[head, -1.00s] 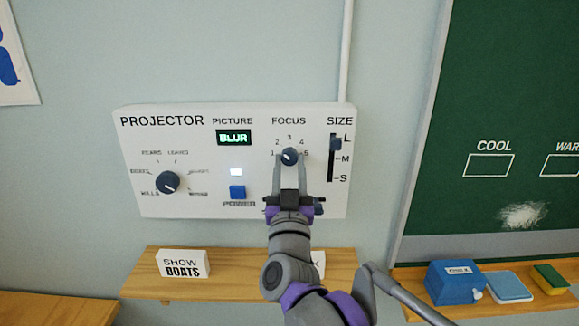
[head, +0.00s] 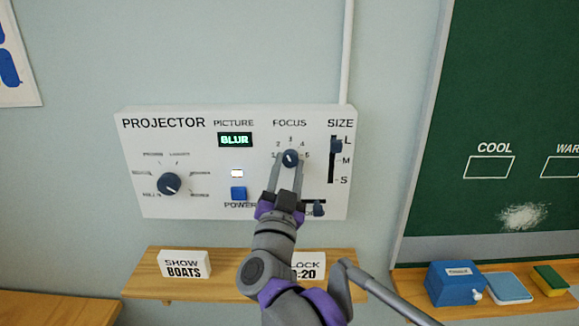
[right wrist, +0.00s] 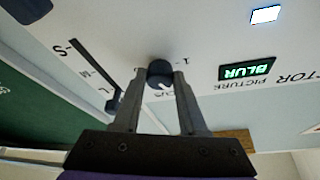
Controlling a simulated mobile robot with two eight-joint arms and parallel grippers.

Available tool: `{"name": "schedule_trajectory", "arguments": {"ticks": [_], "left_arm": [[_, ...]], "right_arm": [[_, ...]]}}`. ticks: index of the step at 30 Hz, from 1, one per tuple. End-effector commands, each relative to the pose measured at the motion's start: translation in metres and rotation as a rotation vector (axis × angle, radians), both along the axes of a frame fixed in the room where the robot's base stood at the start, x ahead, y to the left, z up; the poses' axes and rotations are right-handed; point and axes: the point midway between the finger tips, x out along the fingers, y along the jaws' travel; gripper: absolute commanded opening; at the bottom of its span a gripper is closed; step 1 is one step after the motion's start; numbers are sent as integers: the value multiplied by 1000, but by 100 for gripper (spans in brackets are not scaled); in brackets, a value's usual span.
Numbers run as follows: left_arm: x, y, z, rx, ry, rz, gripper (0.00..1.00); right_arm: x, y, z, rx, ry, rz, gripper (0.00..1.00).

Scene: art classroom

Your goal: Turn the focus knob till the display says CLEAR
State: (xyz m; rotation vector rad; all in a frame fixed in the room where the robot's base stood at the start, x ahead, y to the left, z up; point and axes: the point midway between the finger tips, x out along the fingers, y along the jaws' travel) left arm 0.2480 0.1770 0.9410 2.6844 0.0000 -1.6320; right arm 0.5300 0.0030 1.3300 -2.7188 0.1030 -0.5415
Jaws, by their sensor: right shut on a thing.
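The white projector panel (head: 185,137) is on the wall. Its small picture display (head: 235,140) reads BLUR in green, and the display also shows in the right wrist view (right wrist: 246,70). The dark round focus knob (head: 290,157) sits below the FOCUS label, amid marks 1 to 5. Its white pointer looks to be near the upper middle of the scale; the exact mark is hard to read. My right gripper (head: 289,163) is shut on the focus knob, one finger on each side; the wrist view shows the knob (right wrist: 160,73) between the fingertips. My left gripper is out of view.
Nearby on the panel are the size slider (head: 336,146), the blue power button (head: 238,193), a second dark knob (head: 169,183) and a lower slider (head: 318,208) close to my wrist. A wooden shelf (head: 225,288) below holds cards. A chalkboard (head: 520,100) is at right.

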Motion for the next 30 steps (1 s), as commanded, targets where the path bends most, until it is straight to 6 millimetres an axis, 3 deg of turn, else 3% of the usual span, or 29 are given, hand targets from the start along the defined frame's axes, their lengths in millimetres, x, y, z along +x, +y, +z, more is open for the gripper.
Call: {"name": "schedule_trajectory", "arguments": {"ticks": [15,30], "left_arm": [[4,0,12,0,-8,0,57],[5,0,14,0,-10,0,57]], "right_arm": [[0,4,2,344,1,2,0],[0,4,1,412,2,1,0]]}}
